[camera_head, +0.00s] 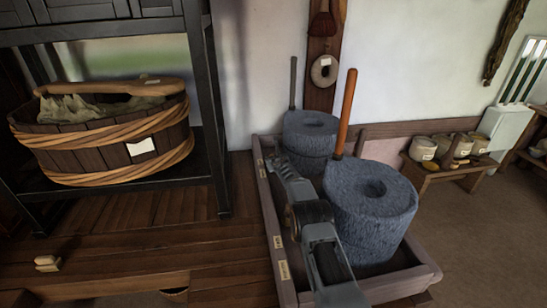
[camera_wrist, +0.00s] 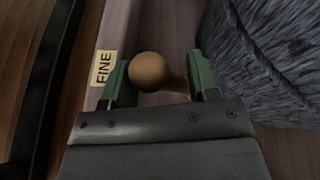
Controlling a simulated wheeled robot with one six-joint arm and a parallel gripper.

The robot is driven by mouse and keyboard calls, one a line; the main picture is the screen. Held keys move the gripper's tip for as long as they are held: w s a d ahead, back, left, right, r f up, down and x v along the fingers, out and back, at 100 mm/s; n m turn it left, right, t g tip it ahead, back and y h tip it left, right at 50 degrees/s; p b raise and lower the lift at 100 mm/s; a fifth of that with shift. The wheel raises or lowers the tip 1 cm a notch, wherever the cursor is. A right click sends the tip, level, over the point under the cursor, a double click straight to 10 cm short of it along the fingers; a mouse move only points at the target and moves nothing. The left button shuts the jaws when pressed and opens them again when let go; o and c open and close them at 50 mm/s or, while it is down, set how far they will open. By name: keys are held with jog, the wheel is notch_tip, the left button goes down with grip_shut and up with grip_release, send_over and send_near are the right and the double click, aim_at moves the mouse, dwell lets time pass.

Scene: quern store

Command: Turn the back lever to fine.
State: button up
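The back lever shows in the wrist view as a round tan knob (camera_wrist: 150,70) with a short stub trailing to the right. A FINE label (camera_wrist: 103,67) is on the tray rim just left of it. My gripper (camera_wrist: 162,80) is open, its two green fingers on either side of the knob. The knob is close to or against the left finger, with a gap to the right finger; contact is unclear. In the head view my gripper (camera_head: 279,163) is low at the tray's left rim beside the back quern (camera_head: 310,135); the lever is hidden there.
The front quern (camera_head: 370,215) with an orange handle (camera_head: 345,110) stands close right of my arm. Both querns sit in a wooden tray (camera_head: 425,277) with labels on its left rim. A bucket (camera_head: 80,150) is on a dark rack at left. A bench (camera_head: 440,175) with pots is at right.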

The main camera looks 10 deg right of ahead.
jog(key=shift+c, duration=0.6)
jog(key=shift+a, duration=0.1)
jog(key=c, duration=0.7)
jog(key=shift+w+a+r+p, duration=0.25)
jog(key=shift+r+p, duration=0.2)
jog(key=shift+p, duration=0.65)
jog(key=shift+c, duration=0.2)
jog(key=shift+w+m+h+p, duration=0.1)
jog(key=shift+m+h+p, duration=0.45)
jog(key=shift+p, duration=0.55)
jog(key=shift+c, duration=0.2)
jog(key=shift+d+f, duration=0.2)
jog(key=shift+f, duration=0.1)
jog(key=o, duration=0.9)
jog(key=shift+w+d+f, duration=0.1)
jog(key=shift+d, duration=0.05)
